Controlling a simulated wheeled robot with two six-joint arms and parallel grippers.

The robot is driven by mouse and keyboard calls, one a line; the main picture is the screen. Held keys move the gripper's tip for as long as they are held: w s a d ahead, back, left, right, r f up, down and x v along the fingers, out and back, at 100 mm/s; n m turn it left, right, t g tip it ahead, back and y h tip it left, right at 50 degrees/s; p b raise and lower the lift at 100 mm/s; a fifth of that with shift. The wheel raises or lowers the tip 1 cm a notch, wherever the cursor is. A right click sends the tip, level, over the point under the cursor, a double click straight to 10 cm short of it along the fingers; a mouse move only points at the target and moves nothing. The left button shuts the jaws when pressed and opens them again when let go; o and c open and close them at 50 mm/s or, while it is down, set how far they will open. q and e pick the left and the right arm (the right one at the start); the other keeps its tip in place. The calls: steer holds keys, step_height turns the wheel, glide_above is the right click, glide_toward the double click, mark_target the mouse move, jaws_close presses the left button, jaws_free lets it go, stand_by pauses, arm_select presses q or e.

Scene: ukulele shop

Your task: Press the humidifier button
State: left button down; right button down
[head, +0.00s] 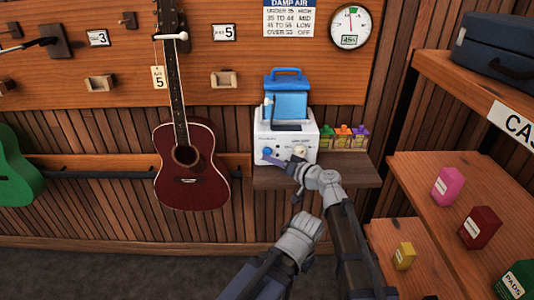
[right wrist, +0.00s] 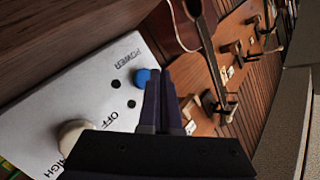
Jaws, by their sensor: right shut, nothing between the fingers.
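The humidifier is a white box with a blue water tank (head: 286,100) on top, standing on a wooden shelf. Its white front panel (right wrist: 75,110) fills the left of the right wrist view. The round blue button (right wrist: 142,76) sits beside the word POWER; a cream knob (right wrist: 72,137) is by OFF and HIGH. My right gripper (head: 268,161) is shut and empty, in front of the panel's lower left. Its fingertips (right wrist: 160,78) appear right beside the blue button; I cannot tell whether they touch it. My left wrist (head: 300,235) is lower down, its fingers not discernible.
A dark red ukulele (head: 186,165) hangs left of the humidifier. Several small coloured bottles (head: 343,137) stand to its right on the wooden shelf (head: 355,170). Shelves with small boxes (head: 480,227) and a dark case (head: 497,48) are at the right.

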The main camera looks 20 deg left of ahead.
steer(key=s+d, duration=0.1)
steer(key=s, duration=0.4)
steer(key=shift+s+d, duration=0.35)
steer(key=shift+s, duration=0.05)
steer(key=s+d+f+m+g+h, duration=0.2)
steer(key=s+d+f+h, duration=0.35)
steer(key=d, duration=0.65)
steer(key=s+d+f+m+g+h, duration=0.1)
steer(key=s+d+f+g+h, duration=0.3)
steer(key=d+f, duration=0.5)
steer(key=s+d+f+m+g+h, duration=0.15)
steer(key=s+d+f+h, duration=0.35)
steer(key=d, duration=0.9)
steer(key=s+a+r+n+p, duration=0.1)
steer(key=s+a+r+p, duration=0.2)
steer(key=a+r+p, duration=0.1)
steer(key=s+a+r+n+h+p, duration=0.1)
steer(key=s+a+r+n+p, duration=0.1)
steer(key=s+a+r+p, duration=0.2)
steer(key=a+r+p, duration=0.1)
steer(key=a+r, duration=0.1)
steer(key=a, duration=0.1)
steer(key=shift+a+g, duration=0.35)
